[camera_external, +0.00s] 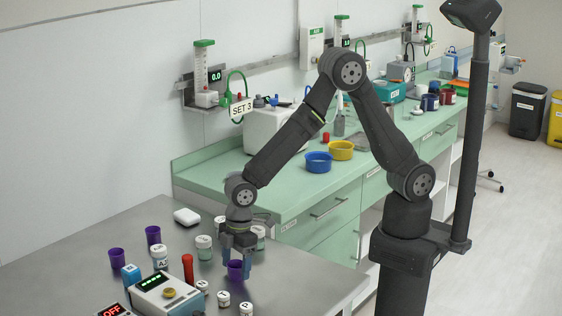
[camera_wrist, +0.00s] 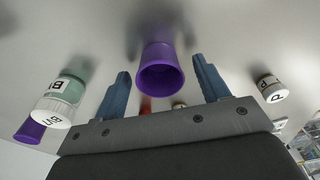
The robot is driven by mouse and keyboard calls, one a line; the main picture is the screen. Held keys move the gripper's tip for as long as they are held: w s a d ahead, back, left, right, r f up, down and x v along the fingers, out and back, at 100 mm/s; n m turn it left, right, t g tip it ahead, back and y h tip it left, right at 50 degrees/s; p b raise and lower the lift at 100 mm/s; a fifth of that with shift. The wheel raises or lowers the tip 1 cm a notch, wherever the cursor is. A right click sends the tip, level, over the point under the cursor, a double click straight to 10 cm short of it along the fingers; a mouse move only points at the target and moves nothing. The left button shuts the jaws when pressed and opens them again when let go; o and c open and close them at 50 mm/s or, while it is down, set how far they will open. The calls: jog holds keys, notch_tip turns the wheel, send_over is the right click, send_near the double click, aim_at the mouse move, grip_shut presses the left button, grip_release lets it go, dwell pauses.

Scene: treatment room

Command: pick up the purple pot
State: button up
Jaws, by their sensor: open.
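Several purple pots stand on the grey table. One purple pot (camera_external: 236,270) is right below my gripper (camera_external: 238,252). In the wrist view this pot (camera_wrist: 160,75) shows between the two blue fingers, its round mouth facing the camera, with a gap on each side. My gripper is open and empty. Two more purple pots, one (camera_external: 153,235) and another (camera_external: 117,259), stand at the left of the table. A purple pot (camera_wrist: 28,131) also shows at the left edge in the wrist view.
White-lidded jars stand close by, including a green-white one (camera_external: 204,247) and small ones (camera_external: 223,299) in front. A red bottle (camera_external: 188,269) and a white device (camera_external: 167,296) are left of the gripper. The table's right front is clear.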

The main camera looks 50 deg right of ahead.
jog(key=shift+f, duration=0.35)
jog(key=shift+c, duration=0.2)
jog(key=c, duration=1)
